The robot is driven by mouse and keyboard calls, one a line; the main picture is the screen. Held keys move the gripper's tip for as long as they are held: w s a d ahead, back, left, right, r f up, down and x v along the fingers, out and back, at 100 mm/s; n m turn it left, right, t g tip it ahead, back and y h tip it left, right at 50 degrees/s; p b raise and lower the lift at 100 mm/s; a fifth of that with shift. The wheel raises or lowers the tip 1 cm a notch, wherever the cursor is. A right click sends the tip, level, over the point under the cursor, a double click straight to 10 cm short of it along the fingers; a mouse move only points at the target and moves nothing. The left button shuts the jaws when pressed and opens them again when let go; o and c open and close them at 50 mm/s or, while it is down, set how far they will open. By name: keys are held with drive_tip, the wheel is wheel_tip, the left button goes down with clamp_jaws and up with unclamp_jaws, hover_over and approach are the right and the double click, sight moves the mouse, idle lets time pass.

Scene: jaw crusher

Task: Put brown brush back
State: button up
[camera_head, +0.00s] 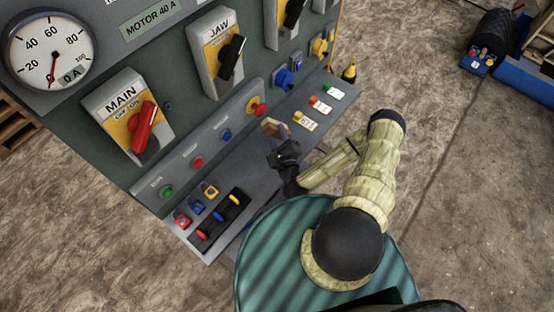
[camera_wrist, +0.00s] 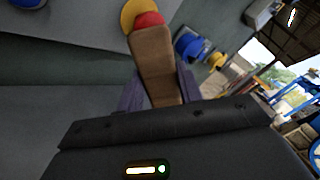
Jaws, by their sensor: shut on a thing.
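The brown brush (camera_head: 270,126) shows as a small brown block at the tip of my gripper (camera_head: 277,133) in the head view. In the wrist view, the brush (camera_wrist: 153,58) stands up lengthwise between the two dark purple-grey fingers of my gripper (camera_wrist: 160,90). The gripper is shut on it. The fingers hide the sides of its lower part, and its bristles cannot be made out. My gripper is over the sloping ledge (camera_head: 238,178) of the control panel, close to the red button with a yellow collar (camera_head: 257,107). Whether the brush touches anything is unclear.
A black tray (camera_head: 222,221) with coloured items lies on the ledge at lower left. White labels (camera_head: 307,125) with coloured knobs line the ledge to the right. Red, blue and green buttons (camera_head: 197,163) line the strip above.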

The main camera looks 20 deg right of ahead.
drive_tip(key=shift+w+a, duration=0.15)
drive_tip(key=a+f+n+g+y, duration=0.2)
drive_tip(key=f+n+g, duration=0.1)
drive_tip(key=n+g, duration=0.1)
drive_tip(key=a+f+n+g+y+b, duration=0.1)
drive_tip(key=a+f+n+g+y, duration=0.2)
drive_tip(key=n+g, duration=0.1)
drive_tip(key=a+f+n+g+y+b, duration=0.1)
drive_tip(key=a+f+n+g+y, duration=0.1)
drive_tip(key=n+g, duration=0.2)
drive_tip(key=shift+a+f+g, duration=0.2)
drive_tip(key=shift+f+g, duration=0.2)
drive_tip(key=shift+g, duration=0.4)
drive_tip(key=shift+d+f+n+g, duration=0.15)
drive_tip(key=shift+d+n+g, duration=0.1)
drive_tip(key=shift+n+g, duration=0.3)
drive_tip(key=shift+d+n+g+h+b, duration=0.3)
drive_tip(key=shift+d+n+g+h, duration=0.2)
drive_tip(key=shift+h, duration=0.2)
drive_tip(key=d+r+n+g+h+b, duration=0.1)
drive_tip(key=d+r+n+g+h, duration=0.1)
drive_tip(key=d+r+h, duration=0.3)
drive_tip(key=shift+s+d+r+h, duration=0.3)
drive_tip(key=shift+d+r, duration=0.2)
drive_tip(key=shift+r, duration=0.25)
